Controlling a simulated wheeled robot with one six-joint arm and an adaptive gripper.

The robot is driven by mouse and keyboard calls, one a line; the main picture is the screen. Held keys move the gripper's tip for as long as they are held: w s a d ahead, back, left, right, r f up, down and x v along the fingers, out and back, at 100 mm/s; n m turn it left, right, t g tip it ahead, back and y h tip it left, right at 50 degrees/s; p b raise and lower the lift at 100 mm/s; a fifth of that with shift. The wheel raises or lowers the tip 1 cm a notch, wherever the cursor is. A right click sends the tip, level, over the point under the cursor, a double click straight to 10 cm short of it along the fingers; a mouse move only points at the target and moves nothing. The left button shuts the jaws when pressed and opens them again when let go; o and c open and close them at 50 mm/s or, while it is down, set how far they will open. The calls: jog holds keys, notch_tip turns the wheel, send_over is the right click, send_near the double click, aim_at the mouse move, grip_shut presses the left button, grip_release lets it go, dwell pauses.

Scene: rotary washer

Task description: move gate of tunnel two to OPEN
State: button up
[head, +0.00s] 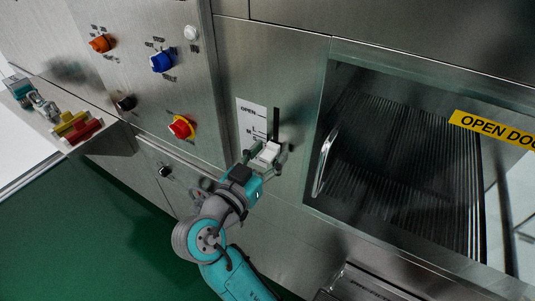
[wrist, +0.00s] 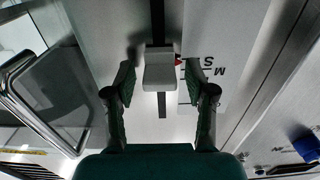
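The gate handle is a pale grey block (head: 268,152) on a dark vertical slot in the steel panel. A white label plate (head: 251,115) beside the slot reads OPEN at the top, with L and other size marks below. The handle sits low on the slot, well below OPEN. In the wrist view the handle (wrist: 159,72) lies between my two fingertips, with a gap on each side, and a small red pointer shows beside it. My gripper (wrist: 159,75) is open; in the head view my gripper (head: 262,158) is at the handle and partly covers it.
To the right is a glass door with a curved bar handle (head: 325,162) and a yellow OPEN DOOR sign (head: 495,128). To the left are an orange knob (head: 102,43), a blue knob (head: 162,61) and a red knob (head: 181,127).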

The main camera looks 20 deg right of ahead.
aim_at(276, 120)
grip_shut()
notch_tip(276, 120, up, 8)
jog(key=shift+f, duration=0.2)
jog(key=shift+o, duration=1)
grip_release()
jog(key=shift+f, duration=0.1)
jog(key=v, duration=1.2)
